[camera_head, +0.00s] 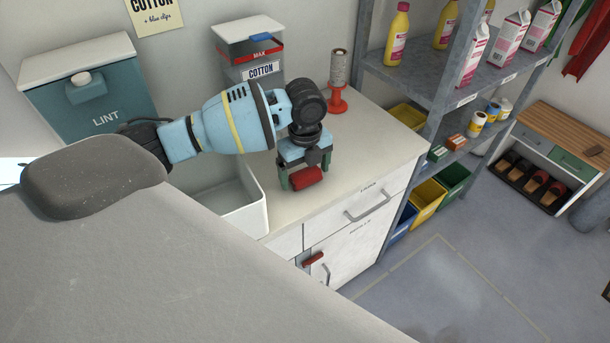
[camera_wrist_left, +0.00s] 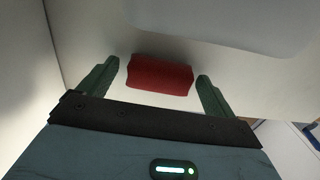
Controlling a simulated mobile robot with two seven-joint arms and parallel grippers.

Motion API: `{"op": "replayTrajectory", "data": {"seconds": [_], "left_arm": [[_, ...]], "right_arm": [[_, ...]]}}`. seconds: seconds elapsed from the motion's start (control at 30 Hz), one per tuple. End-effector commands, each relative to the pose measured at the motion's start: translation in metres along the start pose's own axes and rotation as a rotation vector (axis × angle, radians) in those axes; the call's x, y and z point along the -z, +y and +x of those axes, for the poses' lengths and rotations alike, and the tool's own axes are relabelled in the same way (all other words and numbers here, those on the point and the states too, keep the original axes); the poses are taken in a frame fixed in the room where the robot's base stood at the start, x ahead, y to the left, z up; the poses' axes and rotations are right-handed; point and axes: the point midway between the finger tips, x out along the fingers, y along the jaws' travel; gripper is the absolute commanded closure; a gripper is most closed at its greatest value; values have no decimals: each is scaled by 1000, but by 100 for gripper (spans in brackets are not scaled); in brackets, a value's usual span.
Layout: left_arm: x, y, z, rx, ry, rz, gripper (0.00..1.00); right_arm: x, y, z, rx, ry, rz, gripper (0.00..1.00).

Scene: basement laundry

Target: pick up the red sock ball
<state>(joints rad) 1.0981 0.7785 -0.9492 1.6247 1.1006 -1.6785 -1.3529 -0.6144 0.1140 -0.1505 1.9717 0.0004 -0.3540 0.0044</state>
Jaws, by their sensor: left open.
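The red sock ball (camera_head: 307,178) is a small red roll on the white countertop, near its front edge. In the left wrist view the red sock ball (camera_wrist_left: 160,75) lies between the tips of my two green fingers, with a gap visible on each side. My left gripper (camera_head: 304,182) is open and points down at it; in the left wrist view the gripper (camera_wrist_left: 155,80) is spread wider than the roll. The back of the roll is partly hidden by the gripper in the head view. My right gripper is not in view.
A white open bin (camera_head: 247,212) stands left of the gripper. Behind are a teal lint box (camera_head: 105,110), a cotton container (camera_head: 250,50) and a red spool stand (camera_head: 337,98). A grey shelf (camera_head: 440,85) with bottles and cartons rises to the right.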

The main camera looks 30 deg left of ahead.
Motion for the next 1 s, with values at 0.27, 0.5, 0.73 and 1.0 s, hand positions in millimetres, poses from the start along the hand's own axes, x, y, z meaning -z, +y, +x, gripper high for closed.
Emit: {"op": "replayTrajectory", "data": {"seconds": [0.27, 0.5, 0.73, 1.0], "left_arm": [[0, 0, 3, 0, 0, 0, 9], [0, 0, 2, 0, 0, 0, 40], [0, 0, 2, 0, 0, 0, 58], [0, 0, -3, 2, 0, -1, 58]], "right_arm": [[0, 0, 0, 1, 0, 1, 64], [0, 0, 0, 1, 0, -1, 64], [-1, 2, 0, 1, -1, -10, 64], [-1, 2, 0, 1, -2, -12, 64]]}}
